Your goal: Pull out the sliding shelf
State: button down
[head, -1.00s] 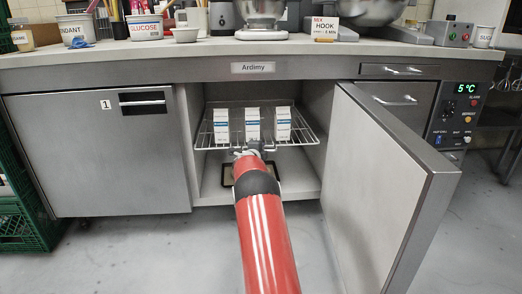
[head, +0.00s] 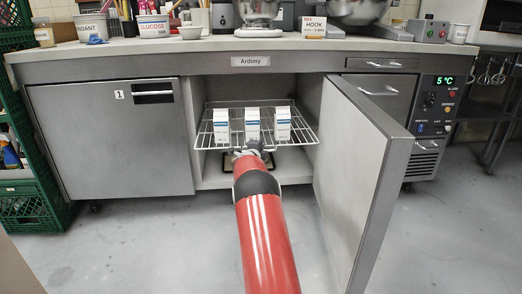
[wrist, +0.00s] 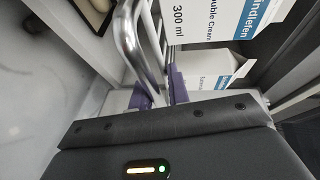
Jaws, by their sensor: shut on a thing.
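The sliding shelf (head: 206,131) is a white wire rack in the open middle bay of the steel counter, with its front out past the opening. Three white-and-blue cream cartons (head: 252,124) stand upright in a row on it. My gripper (head: 248,150) is at the middle of the shelf's front edge. In the wrist view, my gripper's purple fingers (wrist: 160,90) are shut on the shelf's front metal bar (wrist: 132,42), partly hidden between them. One carton (wrist: 222,18) stands close behind the bar, with another beyond.
The bay's door (head: 358,165) stands wide open on the right, close to the shelf's right edge. A closed door (head: 110,150) marked 1 is on the left. Green crates (head: 35,205) stand at far left. The floor (head: 140,245) in front is clear.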

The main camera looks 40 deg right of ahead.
jog(key=c, duration=1.5)
grip_release()
jog(key=shift+a+f, duration=0.1)
jog(key=shift+f, duration=0.5)
jog(key=shift+r, duration=0.15)
jog(key=shift+r, duration=0.15)
jog(key=v, duration=0.7)
jog(key=shift+a, duration=0.3)
jog(key=shift+s, duration=0.15)
